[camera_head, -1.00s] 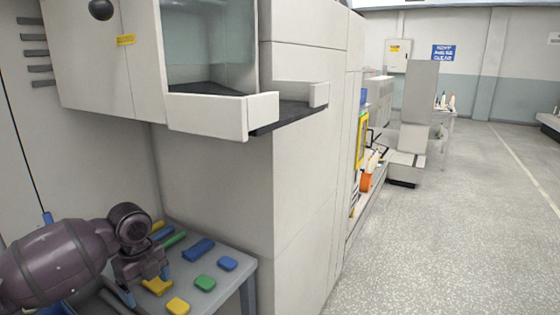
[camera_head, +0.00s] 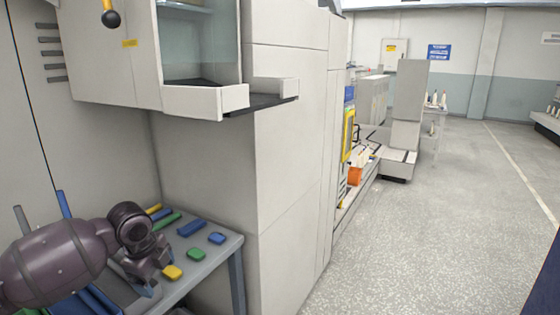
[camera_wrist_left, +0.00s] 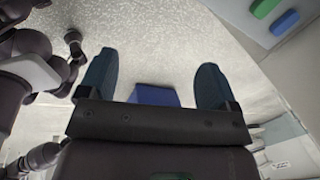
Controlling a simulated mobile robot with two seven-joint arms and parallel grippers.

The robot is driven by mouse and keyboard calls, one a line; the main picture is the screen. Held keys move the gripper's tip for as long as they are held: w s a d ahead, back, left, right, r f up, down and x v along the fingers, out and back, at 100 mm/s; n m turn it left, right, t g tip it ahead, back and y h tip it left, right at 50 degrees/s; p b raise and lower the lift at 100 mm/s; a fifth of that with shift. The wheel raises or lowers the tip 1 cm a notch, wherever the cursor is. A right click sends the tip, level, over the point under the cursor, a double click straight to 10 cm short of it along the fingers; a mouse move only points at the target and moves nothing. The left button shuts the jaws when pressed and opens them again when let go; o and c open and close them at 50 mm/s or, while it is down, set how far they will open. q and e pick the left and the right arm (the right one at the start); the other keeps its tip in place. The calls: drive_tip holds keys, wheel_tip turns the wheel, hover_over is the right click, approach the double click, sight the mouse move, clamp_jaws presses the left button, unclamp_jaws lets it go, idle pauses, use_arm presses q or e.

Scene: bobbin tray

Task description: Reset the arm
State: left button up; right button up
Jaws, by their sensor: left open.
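My left gripper (camera_head: 155,272) hangs at the near side of a grey table (camera_head: 205,268), in the lower left of the head view. In the left wrist view its two dark fingers (camera_wrist_left: 155,82) are spread apart with nothing gripped between them. Pale floor shows beyond the fingers. A dark blue shape (camera_wrist_left: 155,95) shows between them, and I cannot tell what it is. Dark arm links of mine fill the left of the wrist view. My right gripper cannot be made out in either view.
The table holds a yellow block (camera_head: 172,272), a green block (camera_head: 196,254), blue blocks (camera_head: 217,238) and bars, several pieces in all. A tall pale machine (camera_head: 285,170) with an open tray stands behind it. Open floor (camera_head: 440,230) lies to the right.

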use_arm(q)
drive_tip(key=w+d+r+n+t+h, duration=0.2)
drive_tip(key=w+d+r+n+t, duration=0.2)
drive_tip(key=w+d+t, duration=0.15)
drive_tip(key=s+d+f+n+t+h, duration=0.3)
drive_tip(key=s+d+f+n+t, duration=0.2)
drive_tip(key=s+n, duration=0.1)
drive_tip(key=s+a+f+n+y, duration=0.2)
drive_tip(key=s+a+f+n, duration=0.1)
drive_tip(key=s+f, duration=0.4)
drive_tip(key=s+a+f+n+g+y, duration=0.1)
drive_tip(key=s+a+f+n, duration=0.2)
drive_tip(key=s+f, duration=0.4)
drive_tip(key=s+a+f+n+g+y, duration=0.1)
drive_tip(key=s+f, duration=0.6)
drive_tip(key=s, duration=1.1)
drive_tip(key=a+n+y, duration=0.1)
drive_tip(key=a+n, duration=0.1)
drive_tip(key=shift+a+n+y, duration=0.15)
drive_tip(key=shift+n+y, duration=0.15)
